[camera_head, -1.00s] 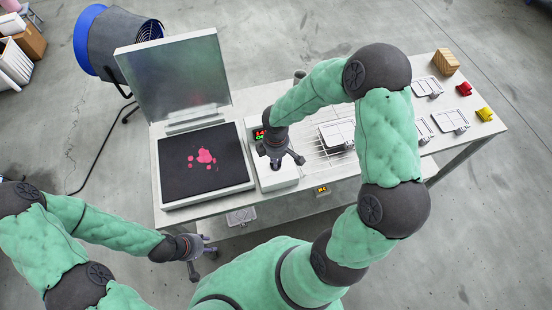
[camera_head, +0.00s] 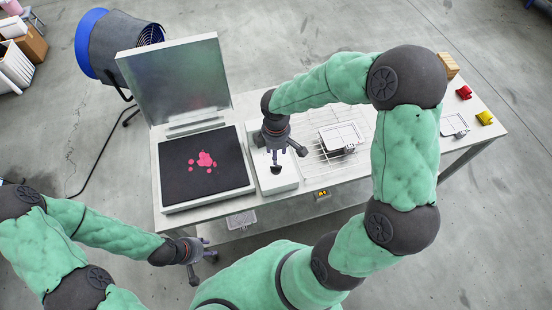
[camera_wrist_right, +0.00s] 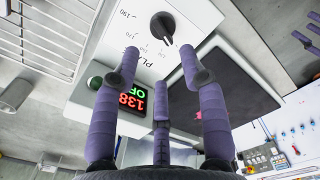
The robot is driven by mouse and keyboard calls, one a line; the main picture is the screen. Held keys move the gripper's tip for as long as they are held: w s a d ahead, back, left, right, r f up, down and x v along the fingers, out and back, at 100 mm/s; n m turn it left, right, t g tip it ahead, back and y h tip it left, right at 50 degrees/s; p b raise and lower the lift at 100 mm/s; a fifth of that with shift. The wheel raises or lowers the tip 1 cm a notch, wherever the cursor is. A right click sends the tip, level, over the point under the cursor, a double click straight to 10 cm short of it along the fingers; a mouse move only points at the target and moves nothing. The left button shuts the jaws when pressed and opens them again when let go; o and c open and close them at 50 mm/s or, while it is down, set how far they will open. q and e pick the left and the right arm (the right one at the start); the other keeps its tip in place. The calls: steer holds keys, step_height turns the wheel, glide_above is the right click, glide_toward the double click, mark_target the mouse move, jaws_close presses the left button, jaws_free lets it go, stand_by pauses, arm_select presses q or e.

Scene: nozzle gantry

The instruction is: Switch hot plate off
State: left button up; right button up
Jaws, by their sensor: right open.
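The hot plate has a black heating surface (camera_head: 205,170) with pink blobs on it and a raised metal lid. Its white control panel (camera_head: 285,183) is at its right. A black knob (camera_wrist_right: 163,27) with a printed temperature scale shows in the right wrist view. A lit display (camera_wrist_right: 132,98) reads 138 in red, with green letters partly hidden by a finger. My right gripper (camera_wrist_right: 160,65) is open and empty above the panel, its fingers pointing toward the knob and apart from it in that view. My left gripper (camera_head: 203,258) is open and empty in front of the table.
A wire rack (camera_head: 318,150) with a white tray (camera_head: 341,136) lies right of the panel. Red (camera_head: 464,92) and yellow (camera_head: 485,117) items sit at the table's right end. A blue-rimmed fan (camera_head: 100,45) stands behind the table. My right arm spans the table's right half.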

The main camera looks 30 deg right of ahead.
step_height(320, 180, up, 5)
steer(key=shift+f, duration=0.15)
arm_select(q)
steer(key=shift+s, duration=0.15)
stand_by(0.5)
